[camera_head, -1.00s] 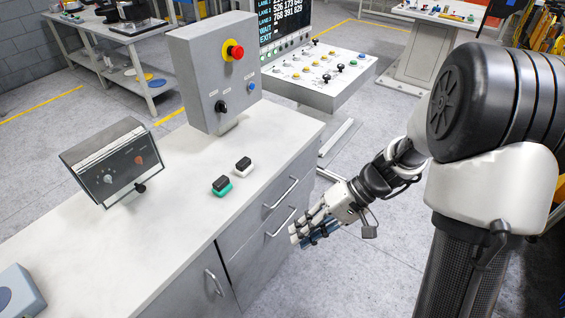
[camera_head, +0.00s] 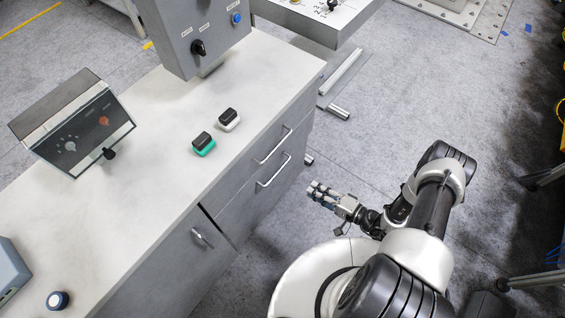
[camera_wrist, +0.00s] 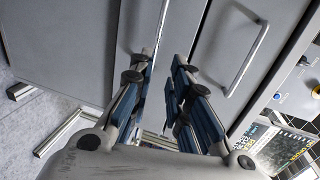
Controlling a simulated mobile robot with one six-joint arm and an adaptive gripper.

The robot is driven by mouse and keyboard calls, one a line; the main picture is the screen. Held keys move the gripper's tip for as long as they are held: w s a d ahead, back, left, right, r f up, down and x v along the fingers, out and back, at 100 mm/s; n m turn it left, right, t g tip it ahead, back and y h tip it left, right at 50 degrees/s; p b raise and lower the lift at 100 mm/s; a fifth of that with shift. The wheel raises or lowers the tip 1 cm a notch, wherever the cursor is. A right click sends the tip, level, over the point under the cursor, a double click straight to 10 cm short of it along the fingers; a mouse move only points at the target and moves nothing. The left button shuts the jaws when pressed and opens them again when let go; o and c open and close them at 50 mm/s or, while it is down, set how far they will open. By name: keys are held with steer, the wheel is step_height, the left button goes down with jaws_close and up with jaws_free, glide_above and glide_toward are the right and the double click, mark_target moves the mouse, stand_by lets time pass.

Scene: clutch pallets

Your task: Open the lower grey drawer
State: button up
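The lower grey drawer (camera_head: 245,207) is in the right-hand face of the white-topped cabinet and looks shut. Its bar handle (camera_head: 273,170) is below the upper drawer's handle (camera_head: 272,147). My gripper (camera_head: 314,191) is in front of the drawers, to the right of the lower handle and apart from it. In the wrist view my gripper (camera_wrist: 160,78) is open and empty, its two fingers spread toward the drawer fronts. One handle (camera_wrist: 161,25) shows just beyond the fingertips, apparently the lower one. The other handle (camera_wrist: 246,60) is to the right.
A cabinet door with a handle (camera_head: 202,238) is left of the drawers. The floor around my gripper is clear.

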steer(key=b, duration=0.5)
glide_toward(278, 171)
steer(key=x, duration=1)
steer(key=shift+w+f, duration=0.15)
steer(key=shift+f, duration=0.15)
steer(key=shift+c, duration=0.4)
jaws_close()
